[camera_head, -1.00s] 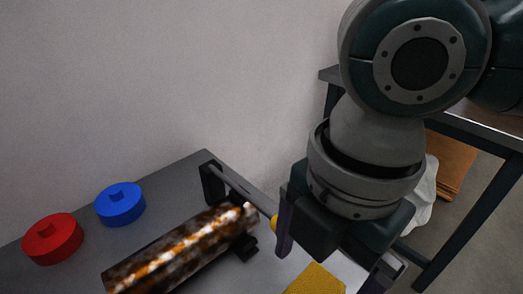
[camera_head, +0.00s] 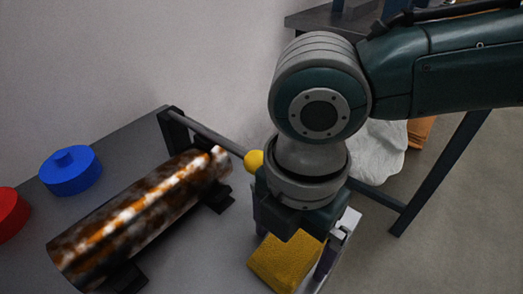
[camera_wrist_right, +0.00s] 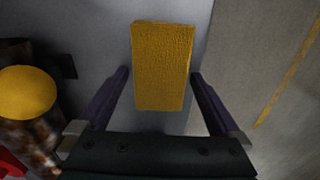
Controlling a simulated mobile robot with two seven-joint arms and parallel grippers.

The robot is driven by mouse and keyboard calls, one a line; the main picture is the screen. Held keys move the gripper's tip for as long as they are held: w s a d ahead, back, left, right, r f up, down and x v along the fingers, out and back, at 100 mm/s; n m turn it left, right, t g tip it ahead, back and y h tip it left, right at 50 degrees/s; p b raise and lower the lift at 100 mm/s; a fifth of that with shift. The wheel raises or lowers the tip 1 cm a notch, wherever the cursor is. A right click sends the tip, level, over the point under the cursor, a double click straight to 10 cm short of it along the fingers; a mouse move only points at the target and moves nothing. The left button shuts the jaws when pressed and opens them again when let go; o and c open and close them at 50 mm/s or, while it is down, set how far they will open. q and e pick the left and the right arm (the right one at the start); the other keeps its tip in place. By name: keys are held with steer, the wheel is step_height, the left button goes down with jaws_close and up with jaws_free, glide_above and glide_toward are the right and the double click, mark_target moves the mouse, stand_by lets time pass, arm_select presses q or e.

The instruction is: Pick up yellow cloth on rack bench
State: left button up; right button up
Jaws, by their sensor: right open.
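The yellow cloth (camera_head: 287,262) is a folded rectangular block lying on the grey rack bench (camera_head: 215,265), near its right edge. It also shows in the right wrist view (camera_wrist_right: 162,66), with its lower end between the fingertips. My right gripper (camera_head: 292,250) is open and points down over the cloth. In the right wrist view its two fingers (camera_wrist_right: 160,80) are spread, one on each side of the cloth with a gap on both sides. Part of the cloth is hidden behind the gripper in the head view. My left gripper is not in view.
A rusty tube (camera_head: 135,222) lies on black supports left of the gripper. A yellow ball-shaped knob (camera_head: 254,161) is close to my right wrist. A blue cap (camera_head: 70,171) and a red cap (camera_head: 10,214) stand at the left. A rail (camera_head: 215,139) runs along the bench's back.

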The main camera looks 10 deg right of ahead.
mark_target(291, 245)
steer(key=c, duration=1.1)
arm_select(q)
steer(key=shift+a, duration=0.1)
arm_select(e)
steer(key=shift+c, duration=0.2)
arm_select(q)
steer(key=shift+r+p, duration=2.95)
steer(key=shift+p, duration=0.05)
arm_select(e)
step_height(291, 245, up, 20)
